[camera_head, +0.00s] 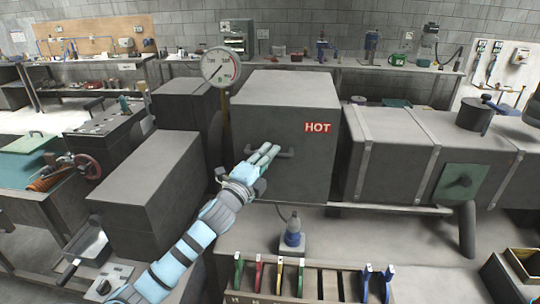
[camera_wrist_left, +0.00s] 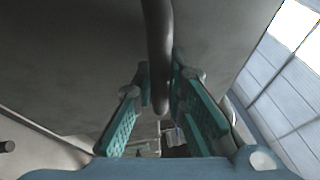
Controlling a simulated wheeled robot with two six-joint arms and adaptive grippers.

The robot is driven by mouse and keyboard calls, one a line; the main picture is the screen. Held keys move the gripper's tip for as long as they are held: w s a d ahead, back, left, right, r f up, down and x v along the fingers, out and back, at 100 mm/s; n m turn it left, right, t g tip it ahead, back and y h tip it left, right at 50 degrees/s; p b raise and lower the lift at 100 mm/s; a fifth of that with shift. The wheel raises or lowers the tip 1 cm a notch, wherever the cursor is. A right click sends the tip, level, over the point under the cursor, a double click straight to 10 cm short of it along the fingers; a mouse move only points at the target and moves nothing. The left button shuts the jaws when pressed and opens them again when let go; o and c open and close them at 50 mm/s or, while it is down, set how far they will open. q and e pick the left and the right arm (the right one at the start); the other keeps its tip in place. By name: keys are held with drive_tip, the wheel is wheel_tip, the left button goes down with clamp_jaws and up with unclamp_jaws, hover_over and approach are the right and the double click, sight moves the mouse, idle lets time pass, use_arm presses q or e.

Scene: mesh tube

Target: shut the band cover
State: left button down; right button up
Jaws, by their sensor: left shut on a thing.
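A large dark grey box-shaped cover (camera_head: 280,116) stands in the middle of the head view. It has a red HOT label (camera_head: 317,127) and a dark bar handle (camera_head: 286,154) on its front face, and I take it for the band cover. My left gripper (camera_head: 268,154) reaches in from the lower left and is at this handle. In the left wrist view the handle (camera_wrist_left: 159,45) runs between the teal fingers (camera_wrist_left: 160,92), which are shut on it. Whether the cover is fully shut cannot be told. My right gripper is not in view.
A round dial gauge (camera_head: 221,67) stands on a post at the cover's back left. A grey box (camera_head: 150,180) is to the left, a long strapped grey housing (camera_head: 400,150) to the right. Below are a blue-topped device (camera_head: 292,232) and a rack of coloured-handled tools (camera_head: 318,284).

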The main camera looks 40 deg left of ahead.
use_arm(q)
drive_tip(key=c, duration=1.9)
unclamp_jaws()
drive_tip(key=shift+a+f, duration=0.1)
drive_tip(key=o, duration=0.3)
drive_tip(key=shift+s+a, duration=0.15)
drive_tip(key=shift+a, duration=0.05)
drive_tip(key=shift+d, duration=0.1)
drive_tip(key=a+v, duration=0.1)
drive_tip(key=v, duration=1)
drive_tip(key=shift+s+d, duration=0.45)
drive_tip(key=shift+a, duration=0.1)
